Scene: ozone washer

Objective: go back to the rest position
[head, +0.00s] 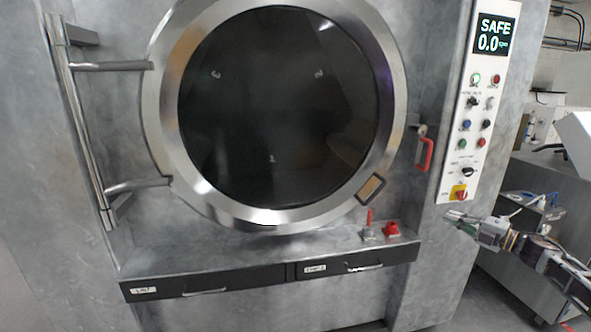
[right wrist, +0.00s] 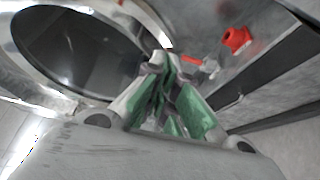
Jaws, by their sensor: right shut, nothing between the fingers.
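The ozone washer (head: 90,200) fills most of the head view. Its round door (head: 275,105) has a dark window and a steel ring, and it looks closed. My right gripper (head: 452,217) is in front of the washer's right side, below the control panel (head: 463,140). It is shut and empty. In the right wrist view its green-padded fingers (right wrist: 165,85) are together, with nothing between them. The door ring (right wrist: 45,95) shows beyond them. My left gripper is not in view.
A red-handled valve (head: 369,230) and a red knob (head: 391,230) sit on the ledge above two drawers (head: 205,283). A red handle (head: 425,155) is right of the door. The panel screen (head: 494,35) reads SAFE 0.0. Metal equipment (head: 560,185) stands at the right.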

